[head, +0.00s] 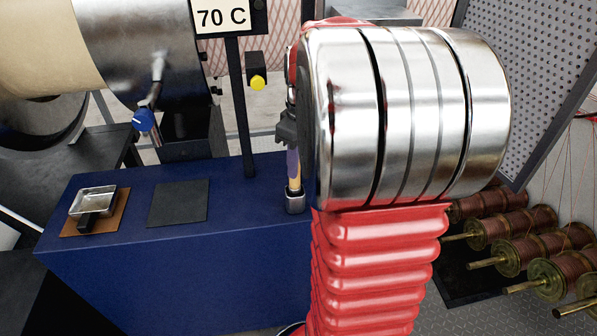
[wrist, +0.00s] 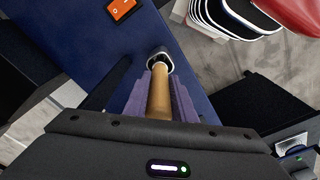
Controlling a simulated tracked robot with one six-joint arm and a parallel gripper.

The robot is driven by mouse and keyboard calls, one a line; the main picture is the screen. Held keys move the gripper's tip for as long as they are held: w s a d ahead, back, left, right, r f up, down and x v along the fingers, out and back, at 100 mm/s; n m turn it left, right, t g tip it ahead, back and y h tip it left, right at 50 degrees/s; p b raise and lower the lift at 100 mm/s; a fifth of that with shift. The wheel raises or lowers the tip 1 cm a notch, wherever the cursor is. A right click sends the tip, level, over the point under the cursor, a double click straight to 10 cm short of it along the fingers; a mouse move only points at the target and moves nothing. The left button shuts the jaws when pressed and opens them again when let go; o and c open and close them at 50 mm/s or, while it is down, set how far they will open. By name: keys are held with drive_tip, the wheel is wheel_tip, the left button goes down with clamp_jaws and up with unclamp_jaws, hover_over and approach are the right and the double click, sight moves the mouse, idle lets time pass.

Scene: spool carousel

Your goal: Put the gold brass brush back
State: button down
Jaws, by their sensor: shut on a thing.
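My gripper (wrist: 162,84) has purple finger pads and is shut on the gold brass brush (wrist: 158,100), whose tan-gold handle shows between the pads. In the head view my gripper (head: 291,160) is upright over the blue bench, and the brush (head: 295,181) points down below the pads. Its lower end meets a small metal-rimmed cup (head: 295,204) on the bench top. The cup also shows in the wrist view (wrist: 160,55) with a dark opening. I cannot tell how deep the brush sits in it. The bristles are not visible.
The blue bench (head: 180,265) also carries a dark square pad (head: 178,202) and a small metal pan (head: 94,202) on a brown mat. Copper spools (head: 505,232) lie at the right.

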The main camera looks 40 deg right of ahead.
sight(297, 187)
drive_tip(key=shift+f, duration=1.6)
drive_tip(key=c, duration=1.5)
unclamp_jaws()
drive_tip(key=shift+s+f, duration=0.1)
drive_tip(key=r, duration=1.2)
drive_tip(key=shift+s+d+r, duration=0.1)
drive_tip(key=shift+s, duration=0.3)
